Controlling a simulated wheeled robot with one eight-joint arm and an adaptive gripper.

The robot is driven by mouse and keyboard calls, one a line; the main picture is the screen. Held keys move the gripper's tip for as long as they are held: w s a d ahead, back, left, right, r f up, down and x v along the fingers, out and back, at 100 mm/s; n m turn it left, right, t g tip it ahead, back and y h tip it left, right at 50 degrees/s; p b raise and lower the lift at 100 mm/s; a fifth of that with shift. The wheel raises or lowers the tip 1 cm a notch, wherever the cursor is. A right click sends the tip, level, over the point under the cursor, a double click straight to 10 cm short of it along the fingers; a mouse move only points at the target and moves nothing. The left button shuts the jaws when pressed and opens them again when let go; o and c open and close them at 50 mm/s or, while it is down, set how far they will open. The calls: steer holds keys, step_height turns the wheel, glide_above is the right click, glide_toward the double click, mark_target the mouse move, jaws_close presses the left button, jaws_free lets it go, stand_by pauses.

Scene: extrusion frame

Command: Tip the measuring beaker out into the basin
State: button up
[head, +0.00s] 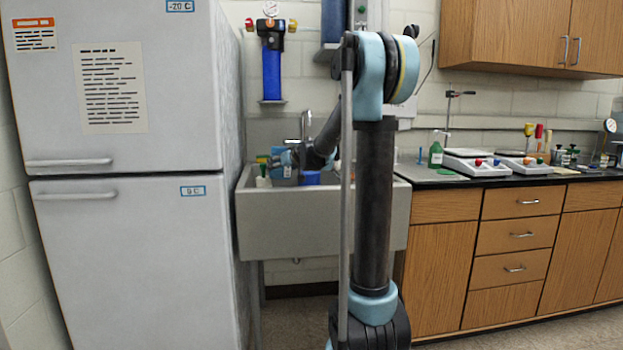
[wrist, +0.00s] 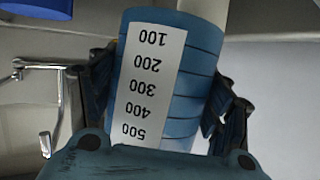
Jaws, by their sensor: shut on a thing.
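The measuring beaker (wrist: 200,70) is blue with ring bands and a white scale from 100 to 500, which reads upside down in the wrist view. My gripper (wrist: 165,100) is shut around its sides, a dark finger on each side.
A faucet (head: 305,125) rises behind the basin; it also shows in the wrist view (wrist: 45,140). The fridge (head: 120,250) borders the left; a cluttered counter (head: 450,182) the right.

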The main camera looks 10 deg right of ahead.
steer(key=shift+w+d+f+m+y, duration=0.15)
steer(key=shift+d+f+m+y, duration=0.15)
steer(key=shift+d+m+y, duration=0.6)
steer(key=r+m, duration=0.1)
steer(key=d+r+m+y, duration=0.1)
steer(key=shift+w+d+r+m+p, duration=0.1)
steer(key=shift+w+m+p, duration=0.1)
steer(key=shift+m+p, duration=0.2)
steer(key=shift+f+m+t+y, duration=0.25)
steer(key=shift+m+t+y, duration=0.3)
steer(key=shift+m, duration=0.75)
steer(key=shift+m+y+p, duration=0.25)
steer(key=shift+m+p, duration=0.05)
steer(key=shift+p, duration=0.15)
steer(key=shift+d+f+m+t+y+p, duration=0.15)
steer(key=shift+m+t+y+p, duration=0.1)
steer(key=shift+m+p, duration=0.35)
steer(key=shift+a+f+m+t+y+p, duration=0.1)
steer(key=shift+m+t+y+p, duration=0.1)
steer(key=shift+m+p, duration=0.4)
steer(key=shift+w+d+f+m+p, duration=0.15)
steer(key=shift+w+d+m+p, duration=0.05)
steer(key=shift+d+m+p, duration=0.6)
stand_by(0.8)
